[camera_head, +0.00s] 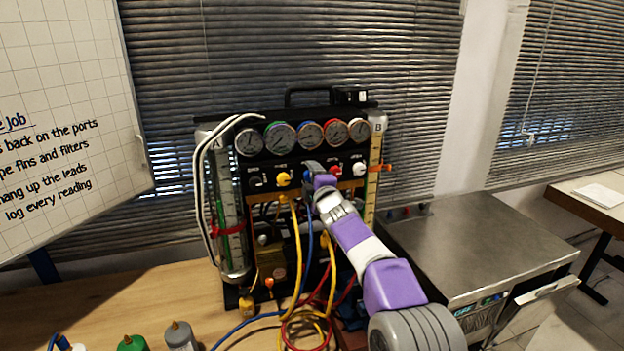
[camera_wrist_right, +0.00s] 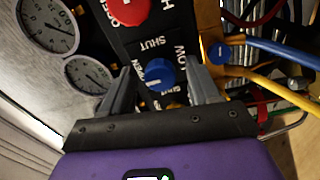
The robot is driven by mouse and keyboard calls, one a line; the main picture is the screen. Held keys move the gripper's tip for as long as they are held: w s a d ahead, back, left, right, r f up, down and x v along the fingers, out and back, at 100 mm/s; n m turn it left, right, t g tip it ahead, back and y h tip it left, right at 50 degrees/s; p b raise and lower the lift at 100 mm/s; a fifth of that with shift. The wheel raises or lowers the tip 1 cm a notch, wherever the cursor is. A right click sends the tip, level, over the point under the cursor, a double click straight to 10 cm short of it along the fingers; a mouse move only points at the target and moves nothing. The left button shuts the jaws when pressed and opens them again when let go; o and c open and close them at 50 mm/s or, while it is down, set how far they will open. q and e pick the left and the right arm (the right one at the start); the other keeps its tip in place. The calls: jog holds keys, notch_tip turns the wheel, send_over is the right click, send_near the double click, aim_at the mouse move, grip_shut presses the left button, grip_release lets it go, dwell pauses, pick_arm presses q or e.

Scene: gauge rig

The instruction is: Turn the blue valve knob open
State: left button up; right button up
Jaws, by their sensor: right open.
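The blue valve knob (camera_wrist_right: 158,75) shows in the right wrist view, with a white pointer mark on its face and OPEN and SHUT lettering on the black panel around it. My right gripper (camera_wrist_right: 159,68) is open, with one finger on each side of the knob. Whether the fingers touch the knob I cannot tell. In the head view my right gripper (camera_head: 313,170) reaches the knob row of the gauge rig (camera_head: 300,112) and hides the blue knob. My left gripper is not in view.
A yellow knob (camera_head: 283,178) and a red knob (camera_head: 335,170) flank the gripper. Several gauges (camera_head: 310,134) sit above. Yellow hoses (camera_head: 298,250) and a blue hose (camera_head: 311,235) hang below. Bottles (camera_head: 181,337) stand on the wooden bench (camera_head: 120,305) at front left.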

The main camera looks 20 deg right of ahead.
jog(key=s+b, duration=0.3)
jog(key=s, duration=0.4)
jog(key=shift+s+d, duration=0.15)
jog(key=shift+s, duration=0.15)
